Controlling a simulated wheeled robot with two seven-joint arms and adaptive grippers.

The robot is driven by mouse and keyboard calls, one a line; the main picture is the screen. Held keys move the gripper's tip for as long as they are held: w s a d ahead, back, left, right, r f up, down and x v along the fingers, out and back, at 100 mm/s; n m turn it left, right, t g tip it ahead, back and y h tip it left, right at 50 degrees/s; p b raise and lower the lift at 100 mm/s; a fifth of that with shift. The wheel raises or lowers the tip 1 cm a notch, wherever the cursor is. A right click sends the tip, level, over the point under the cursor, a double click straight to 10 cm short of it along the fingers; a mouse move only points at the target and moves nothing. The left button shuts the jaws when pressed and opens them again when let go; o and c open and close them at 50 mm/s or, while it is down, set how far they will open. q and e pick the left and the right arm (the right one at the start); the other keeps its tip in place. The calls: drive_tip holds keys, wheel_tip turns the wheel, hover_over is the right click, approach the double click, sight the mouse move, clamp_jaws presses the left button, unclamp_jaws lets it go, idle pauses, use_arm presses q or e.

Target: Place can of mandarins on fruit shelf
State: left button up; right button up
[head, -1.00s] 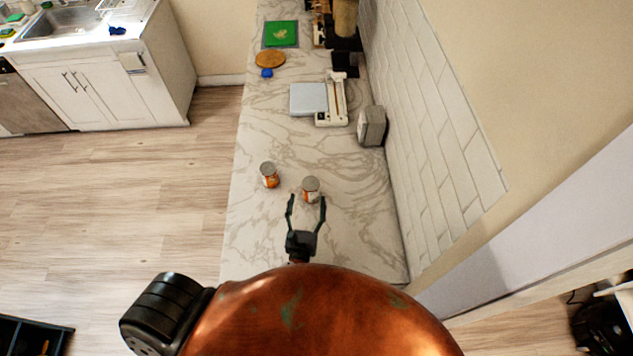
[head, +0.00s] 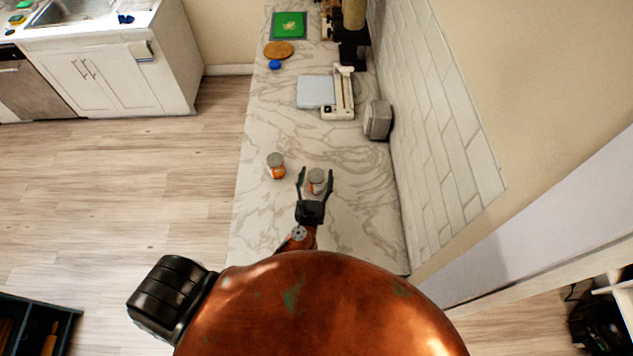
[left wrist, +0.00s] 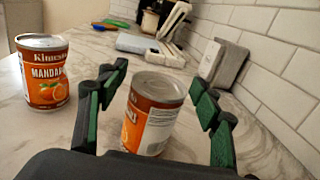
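Two orange-labelled cans stand upright on the marble counter. The left can (head: 276,166) reads "MANDAR…" in the left wrist view (left wrist: 46,80), with an orange pictured. The right can (head: 317,183) has its label turned mostly away in the left wrist view (left wrist: 152,115), showing a pale text panel; I cannot tell its full name. My left gripper (head: 316,172) is open, its fingers on either side of the right can, with visible gaps in the left wrist view (left wrist: 161,90). My right gripper is not in view. I see no fruit shelf that I can identify.
The marble counter (head: 270,220) runs along a white tiled wall (head: 440,130). A paper trimmer (head: 342,95) and a grey box-like object (head: 377,120) stand farther back. A dark open unit (head: 30,310) is at bottom left. Wood floor (head: 150,190) is clear on the left.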

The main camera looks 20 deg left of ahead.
use_arm(q)
drive_tip(key=c, duration=1.2)
drive_tip(key=shift+c, duration=0.6)
drive_tip(key=shift+r, duration=0.15)
